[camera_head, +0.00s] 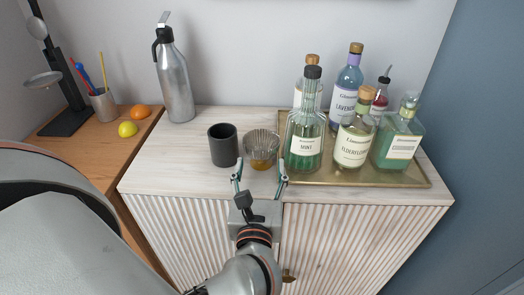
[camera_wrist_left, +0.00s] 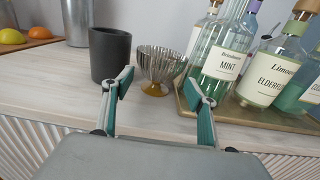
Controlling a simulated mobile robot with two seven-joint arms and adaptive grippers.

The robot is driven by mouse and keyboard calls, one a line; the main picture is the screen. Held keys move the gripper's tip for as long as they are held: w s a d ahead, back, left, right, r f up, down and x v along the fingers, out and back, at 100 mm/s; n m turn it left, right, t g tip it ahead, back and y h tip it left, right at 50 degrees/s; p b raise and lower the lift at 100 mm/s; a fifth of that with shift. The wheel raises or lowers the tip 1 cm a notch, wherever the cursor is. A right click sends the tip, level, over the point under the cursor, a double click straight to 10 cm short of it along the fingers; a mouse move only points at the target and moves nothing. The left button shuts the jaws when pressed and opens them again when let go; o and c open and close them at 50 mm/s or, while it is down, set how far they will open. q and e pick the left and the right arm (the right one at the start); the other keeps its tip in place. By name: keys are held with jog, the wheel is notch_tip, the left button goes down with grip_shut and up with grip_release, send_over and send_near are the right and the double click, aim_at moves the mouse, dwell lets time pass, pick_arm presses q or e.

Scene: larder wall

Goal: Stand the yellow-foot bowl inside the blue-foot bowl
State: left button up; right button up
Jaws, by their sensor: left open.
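The yellow-foot bowl (camera_head: 261,146) is ribbed clear glass on an amber foot. It stands upright on the pale cabinet top, right of a dark cup; it also shows in the left wrist view (camera_wrist_left: 158,64). My left gripper (camera_head: 260,173) is open and empty at the cabinet's front edge, its fingers pointing at the bowl. In the left wrist view the bowl stands beyond the gap between the fingertips (camera_wrist_left: 159,82), and I see no contact. The blue-foot bowl is not in view. My right gripper is not in view.
The dark cup (camera_head: 223,145) stands close left of the bowl. A brass tray (camera_head: 400,181) with several bottles lies close on the right. A metal flask (camera_head: 175,85) stands at the back left. The pale top (camera_head: 165,150) is clear left of the cup.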

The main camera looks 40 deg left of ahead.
aim_at(261, 159)
pick_arm(q)
jog(key=shift+x, duration=2.4)
